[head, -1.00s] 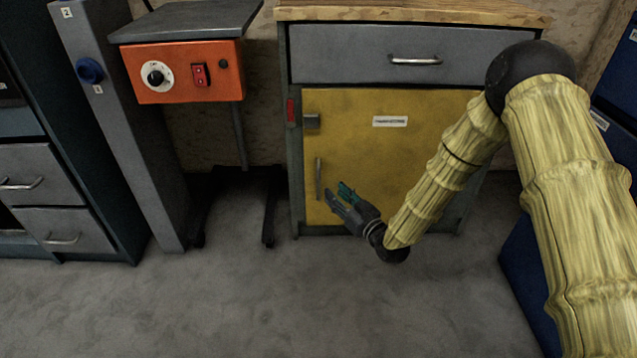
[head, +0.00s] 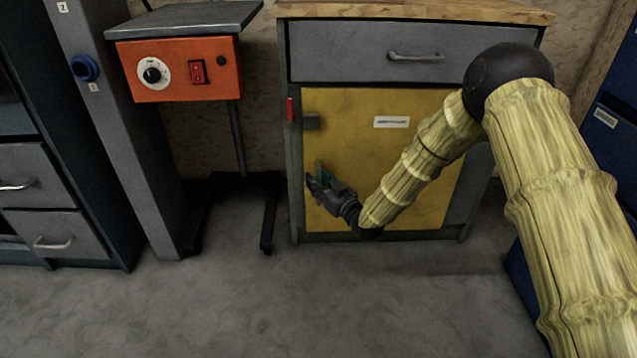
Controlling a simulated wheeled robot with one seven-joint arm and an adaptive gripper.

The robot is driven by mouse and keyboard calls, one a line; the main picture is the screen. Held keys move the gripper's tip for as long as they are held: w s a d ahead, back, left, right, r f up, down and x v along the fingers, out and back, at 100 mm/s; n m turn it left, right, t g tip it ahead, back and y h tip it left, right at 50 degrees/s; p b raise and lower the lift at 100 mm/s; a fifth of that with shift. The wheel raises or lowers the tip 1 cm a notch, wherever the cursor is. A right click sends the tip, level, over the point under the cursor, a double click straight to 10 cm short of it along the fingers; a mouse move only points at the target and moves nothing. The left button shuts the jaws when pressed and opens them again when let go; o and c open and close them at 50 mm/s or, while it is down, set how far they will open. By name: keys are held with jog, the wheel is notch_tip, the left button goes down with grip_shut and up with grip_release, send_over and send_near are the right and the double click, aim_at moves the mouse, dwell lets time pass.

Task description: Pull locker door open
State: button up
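The yellow locker door (head: 385,150) is on the grey cabinet in the middle of the head view and looks shut. My yellow arm covers the door's right side.
A grey drawer (head: 410,52) with a handle is above the door. An orange control box (head: 180,68) on a stand is to the left, beside a grey post (head: 130,130) and a drawer unit (head: 40,195). Blue cabinets (head: 610,130) are at right. The floor (head: 250,300) in front is clear.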

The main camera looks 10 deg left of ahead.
grip_shut()
